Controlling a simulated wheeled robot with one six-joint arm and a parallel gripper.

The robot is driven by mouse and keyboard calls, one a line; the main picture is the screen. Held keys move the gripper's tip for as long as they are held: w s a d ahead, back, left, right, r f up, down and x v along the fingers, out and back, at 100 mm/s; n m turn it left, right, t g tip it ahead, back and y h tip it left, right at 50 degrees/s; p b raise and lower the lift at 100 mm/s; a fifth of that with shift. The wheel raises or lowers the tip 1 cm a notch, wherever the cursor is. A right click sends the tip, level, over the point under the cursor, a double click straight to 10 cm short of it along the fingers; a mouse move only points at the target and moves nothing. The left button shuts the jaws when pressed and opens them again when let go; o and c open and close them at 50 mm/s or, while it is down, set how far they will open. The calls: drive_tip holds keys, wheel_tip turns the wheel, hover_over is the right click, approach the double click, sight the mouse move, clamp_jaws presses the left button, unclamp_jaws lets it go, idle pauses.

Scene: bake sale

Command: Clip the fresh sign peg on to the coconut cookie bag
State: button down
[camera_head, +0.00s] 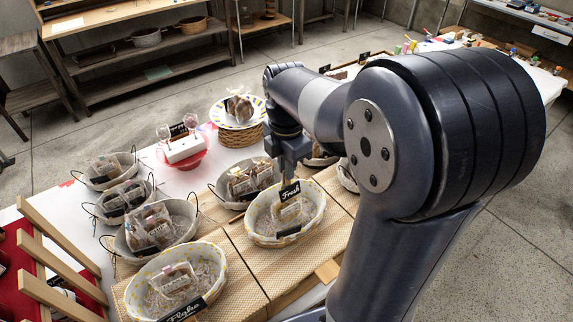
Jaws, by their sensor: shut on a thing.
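The fresh sign peg (290,192) is a small black sign with white lettering that reads "Fresh". My gripper (289,178) points down and is shut on it, above the far part of a pale basket with yellow marks (251,233). A clear bag of cookies (291,213) lies in this basket, just below the sign. I cannot tell whether the peg touches the bag. The basket's own black label is too small to read, so I cannot tell which bag is the coconut one. The gripper's fingertips are small and partly hidden by the sign.
Several bagged-goods baskets stand close around, including a front one (135,300) with a black label and a wire-handled one (118,240). A plate on a wicker stand (236,136) and a red cake stand (182,162) stand behind. Wooden slats (60,240) rise at left.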

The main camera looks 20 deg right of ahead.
drive_tip(key=shift+f, duration=0.15)
drive_tip(key=shift+f+b, duration=0.65)
drive_tip(key=shift+f, duration=0.25)
drive_tip(key=shift+f, duration=0.15)
idle(0.5)
drive_tip(key=c, duration=1.9)
unclamp_jaws()
drive_tip(key=o, duration=0.5)
drive_tip(key=o, duration=0.5)
